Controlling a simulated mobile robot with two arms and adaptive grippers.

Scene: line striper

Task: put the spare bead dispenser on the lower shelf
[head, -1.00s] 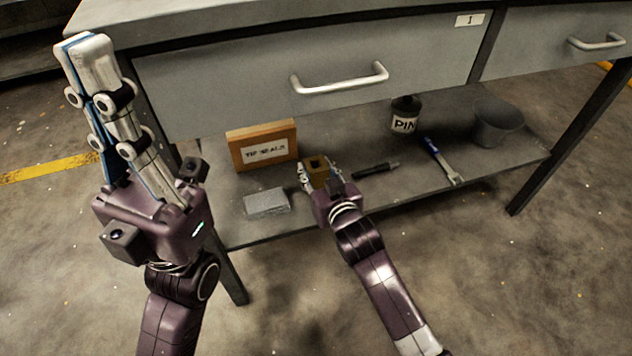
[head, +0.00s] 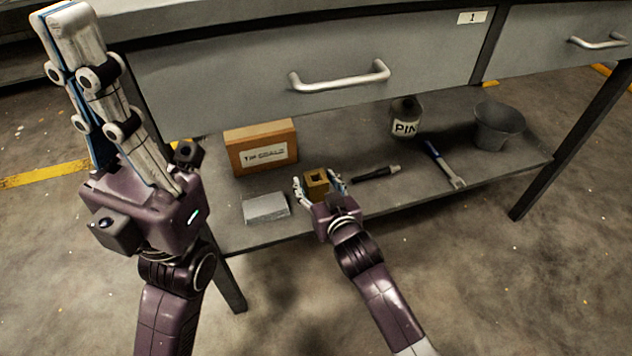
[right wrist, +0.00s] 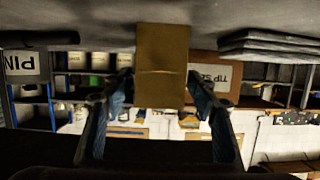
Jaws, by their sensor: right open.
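The bead dispenser, a small yellow-brown block (head: 317,183) with a square hole in its top, stands upright on the lower shelf (head: 350,203) near its front edge. My right gripper (head: 319,184) is open, with one finger on each side of the block. In the right wrist view, which is upside down, the block (right wrist: 162,65) rests on the shelf between the spread fingers, with gaps on both sides. My left gripper (head: 66,20) is raised at the left, apart from the shelf; its fingers lie together and it looks empty.
On the shelf, a "TIP SEALS" box (head: 261,147) and a grey block (head: 265,207) are left of the dispenser. A dark marker-like tool (head: 376,173), a "PIN" container (head: 405,120), a wrench (head: 445,165) and a grey bucket (head: 498,127) are to its right. A drawer (head: 300,70) hangs above.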

